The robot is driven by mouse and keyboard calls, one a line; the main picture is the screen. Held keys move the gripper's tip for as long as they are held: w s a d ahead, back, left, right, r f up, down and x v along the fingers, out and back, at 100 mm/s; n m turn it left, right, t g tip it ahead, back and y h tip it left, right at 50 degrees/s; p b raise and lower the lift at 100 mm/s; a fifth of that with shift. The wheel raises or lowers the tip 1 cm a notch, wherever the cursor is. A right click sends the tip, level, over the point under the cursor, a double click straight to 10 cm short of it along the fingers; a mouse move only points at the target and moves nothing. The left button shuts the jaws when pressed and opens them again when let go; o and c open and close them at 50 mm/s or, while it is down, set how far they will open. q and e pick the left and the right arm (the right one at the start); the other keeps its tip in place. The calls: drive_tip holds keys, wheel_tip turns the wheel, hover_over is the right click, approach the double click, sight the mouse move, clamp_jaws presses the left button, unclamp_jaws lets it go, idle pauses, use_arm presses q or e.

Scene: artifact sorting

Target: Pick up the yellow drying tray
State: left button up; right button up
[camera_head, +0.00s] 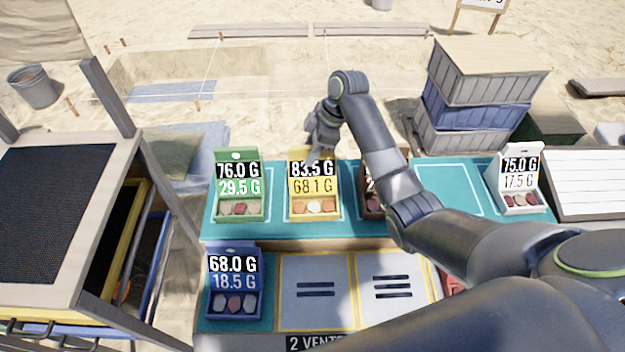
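A yellow tray (314,207) stands in the middle of the teal table, with a raised back panel reading 83.5 G and 68.1 G and several small round pieces in it. My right gripper (317,154) is at the top of its back panel, pointing down. Its fingers are small and partly hidden, so I cannot tell whether they are open or touch the panel. Another yellow-edged frame (129,238) shows inside the rack at the left. My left gripper is out of view.
A green tray (239,208) stands left of the yellow one, and a brown tray (373,204) is partly behind my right arm. A blue tray (234,303) is at the front left, a white tray (519,200) at the right. Stacked crates (475,100) stand behind.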

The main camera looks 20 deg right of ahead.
drive_tip(key=shift+c, duration=0.4)
clamp_jaws()
